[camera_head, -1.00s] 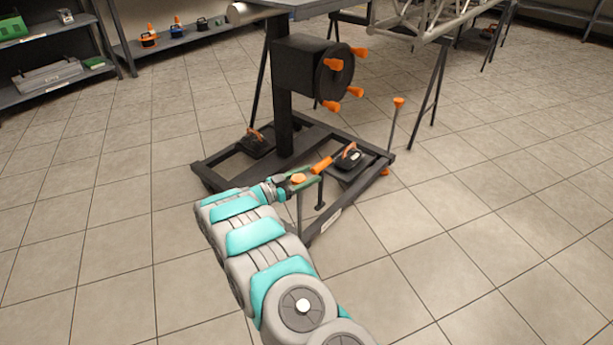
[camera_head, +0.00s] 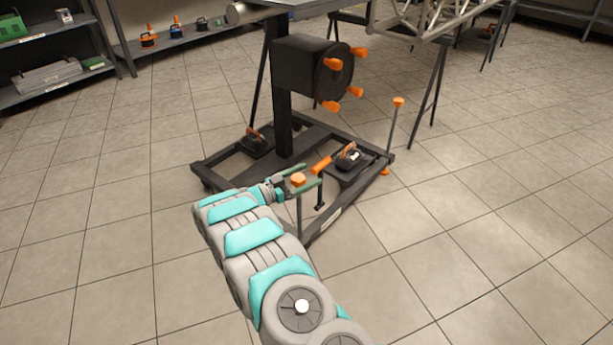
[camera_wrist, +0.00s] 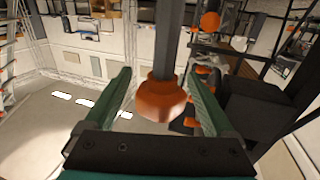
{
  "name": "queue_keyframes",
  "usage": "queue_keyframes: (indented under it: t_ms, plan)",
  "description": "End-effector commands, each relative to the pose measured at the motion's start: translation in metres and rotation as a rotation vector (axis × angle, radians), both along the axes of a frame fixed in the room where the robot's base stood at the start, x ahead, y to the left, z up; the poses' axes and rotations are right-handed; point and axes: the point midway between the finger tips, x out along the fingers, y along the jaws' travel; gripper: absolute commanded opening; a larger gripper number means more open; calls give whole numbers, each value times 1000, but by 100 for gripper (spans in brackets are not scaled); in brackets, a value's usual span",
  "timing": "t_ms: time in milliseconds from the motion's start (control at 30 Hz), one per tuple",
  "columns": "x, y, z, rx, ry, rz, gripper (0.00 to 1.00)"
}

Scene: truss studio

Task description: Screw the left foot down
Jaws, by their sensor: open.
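The left foot's orange knob (camera_head: 298,179) tops a thin upright rod (camera_head: 299,212) at the near corner of the dark stand base (camera_head: 208,178). My gripper (camera_head: 308,175) is at knob height, its green fingers apart, one on each side of the knob. In the wrist view the knob (camera_wrist: 160,100) and its grey rod (camera_wrist: 168,40) lie between the open fingers of my gripper (camera_wrist: 160,90), with a gap visible on both sides. The rod's lower end is partly hard to make out.
Another orange-topped rod (camera_head: 398,102) stands at the base's right corner. A drum with orange handles (camera_head: 333,75) is on the post. Dark blocks (camera_head: 257,143) with orange handles sit on the base. A truss (camera_head: 425,15) is behind. Tiled floor at right is clear.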

Motion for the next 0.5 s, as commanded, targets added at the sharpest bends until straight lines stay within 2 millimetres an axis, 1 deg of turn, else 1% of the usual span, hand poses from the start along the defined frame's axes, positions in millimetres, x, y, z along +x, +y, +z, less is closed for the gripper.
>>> queue_keyframes:
  t_ms: [300,400,500]
  plan:
    - [-28,41,-1,1,1,5,89]
    - [-36,51,-1,0,0,4,89]
    - [-41,57,-1,-1,-1,1,89]
